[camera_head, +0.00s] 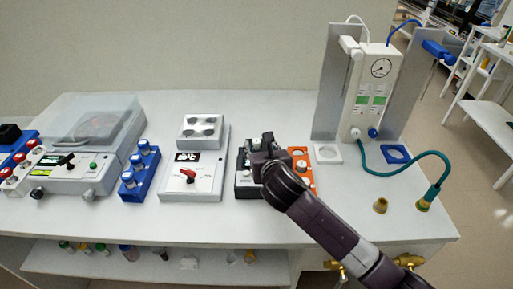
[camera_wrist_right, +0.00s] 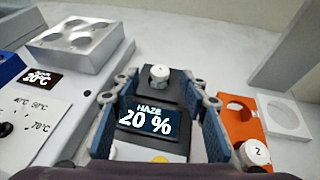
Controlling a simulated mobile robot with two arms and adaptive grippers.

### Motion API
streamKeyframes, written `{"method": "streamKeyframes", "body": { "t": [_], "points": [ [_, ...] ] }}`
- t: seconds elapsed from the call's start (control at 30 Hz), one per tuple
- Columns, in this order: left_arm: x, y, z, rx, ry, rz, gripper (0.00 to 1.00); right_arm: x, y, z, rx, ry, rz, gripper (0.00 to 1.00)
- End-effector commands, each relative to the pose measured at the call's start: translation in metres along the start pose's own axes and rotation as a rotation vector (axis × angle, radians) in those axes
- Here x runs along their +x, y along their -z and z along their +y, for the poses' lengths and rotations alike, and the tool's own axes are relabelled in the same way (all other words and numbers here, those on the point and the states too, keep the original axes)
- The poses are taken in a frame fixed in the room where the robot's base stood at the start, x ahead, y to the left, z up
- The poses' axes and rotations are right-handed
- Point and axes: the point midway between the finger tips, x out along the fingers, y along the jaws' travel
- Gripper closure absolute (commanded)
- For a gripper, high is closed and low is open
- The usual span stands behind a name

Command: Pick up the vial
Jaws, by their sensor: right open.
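In the right wrist view, a white-capped vial (camera_wrist_right: 159,73) stands upright in the dark top of a haze meter (camera_wrist_right: 148,122) whose display reads "HAZE 20 %". Only its cap and a little of its upper part show. A second vial with a white cap marked "2" (camera_wrist_right: 255,152) sits in an orange rack (camera_wrist_right: 236,128) to the right. My right gripper (camera_wrist_right: 158,102) is open, its blue-padded fingers spread left and right of the meter's display, with nothing between them that I can see gripped. In the head view the right gripper (camera_head: 266,148) covers much of the meter. My left gripper is not in view.
A dial heater (camera_head: 192,180) and a blue rack of capped vials (camera_head: 139,172) stand left of the meter. A clear-lidded machine (camera_head: 95,130) is farther left. At right stand a gauge unit (camera_head: 372,90), a blue square holder (camera_head: 394,153) and a green hose (camera_head: 405,171).

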Motion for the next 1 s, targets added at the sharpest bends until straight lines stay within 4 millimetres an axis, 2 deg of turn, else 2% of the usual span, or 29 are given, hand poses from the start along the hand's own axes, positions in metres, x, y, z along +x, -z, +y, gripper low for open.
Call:
{"method": "streamKeyframes", "body": {
  "t": [0.27, 0.6, 0.93, 1.0],
  "points": [
    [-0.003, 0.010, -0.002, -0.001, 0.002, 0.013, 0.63, 0.031, 0.000, 0.000, 0.001, 0.000, 0.001, 0.60],
    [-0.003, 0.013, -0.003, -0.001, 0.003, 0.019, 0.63, 0.035, 0.001, 0.000, 0.001, -0.001, 0.000, 0.61],
    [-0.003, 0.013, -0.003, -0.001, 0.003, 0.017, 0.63, 0.035, 0.001, 0.000, 0.002, -0.001, 0.001, 0.97],
    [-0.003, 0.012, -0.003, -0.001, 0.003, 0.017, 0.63, 0.035, 0.000, 0.000, 0.002, -0.001, 0.000, 1.00]
  ]
}}
